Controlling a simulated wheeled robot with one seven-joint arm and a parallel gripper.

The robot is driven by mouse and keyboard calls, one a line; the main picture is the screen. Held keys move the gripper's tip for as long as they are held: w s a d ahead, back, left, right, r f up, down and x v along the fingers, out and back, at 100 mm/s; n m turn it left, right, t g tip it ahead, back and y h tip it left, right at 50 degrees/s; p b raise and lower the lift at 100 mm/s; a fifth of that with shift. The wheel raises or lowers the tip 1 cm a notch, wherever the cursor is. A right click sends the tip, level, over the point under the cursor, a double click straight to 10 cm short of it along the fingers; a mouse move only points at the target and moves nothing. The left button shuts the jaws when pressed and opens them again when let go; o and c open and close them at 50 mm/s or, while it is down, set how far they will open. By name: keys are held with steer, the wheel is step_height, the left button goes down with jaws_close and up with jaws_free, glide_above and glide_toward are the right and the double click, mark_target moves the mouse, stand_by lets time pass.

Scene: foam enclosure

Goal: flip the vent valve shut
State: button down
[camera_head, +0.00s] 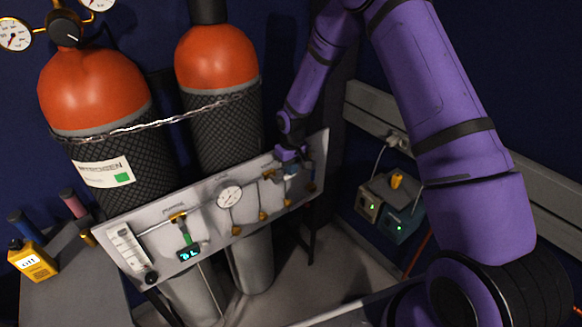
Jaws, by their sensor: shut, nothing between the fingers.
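A pale grey valve panel (150,218) stands tilted across the middle of the view, in front of two gas cylinders. Near its right end is a small valve with a bluish handle (291,171), partly covered by my gripper. A second valve with a green handle (187,241) hangs below a brass fitting at the panel's left half. The panel labels are too small to read, so I cannot tell for certain which is the vent valve. My purple gripper (293,158) is shut and empty at the panel's upper right, close to the bluish-handled valve; contact cannot be made out.
Two orange-topped cylinders (92,88) (215,56) are chained behind the panel. A round gauge (230,197), a flowmeter (127,246) and a small lit display (189,254) are on the panel. A yellow meter (34,262) stands at left. Boxes with green lights (388,206) stand at right.

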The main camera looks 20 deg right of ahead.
steer(key=shift+d+f+y, duration=0.15)
steer(key=shift+f+y, duration=0.1)
steer(key=shift+y, duration=0.25)
steer(key=shift+w+d+f+g+y, duration=0.1)
steer(key=shift+d+f+g+y, duration=0.1)
steer(key=shift+f+g+y, duration=0.25)
steer(key=f+y, duration=0.1)
steer(key=y, duration=0.1)
steer(key=f+g+y, duration=0.1)
steer(key=shift+d+y, duration=0.15)
steer(key=shift+y, duration=0.2)
step_height(320, 180, down, 5)
steer(key=a+y, duration=0.1)
steer(key=a, duration=0.2)
steer(key=shift+s+y, duration=0.3)
steer(key=shift+s, duration=0.1)
steer(key=shift+s+a+f, duration=0.1)
steer(key=shift+a+f, duration=0.1)
steer(key=shift+f, duration=0.05)
stand_by(0.7)
steer(key=v, duration=1.1)
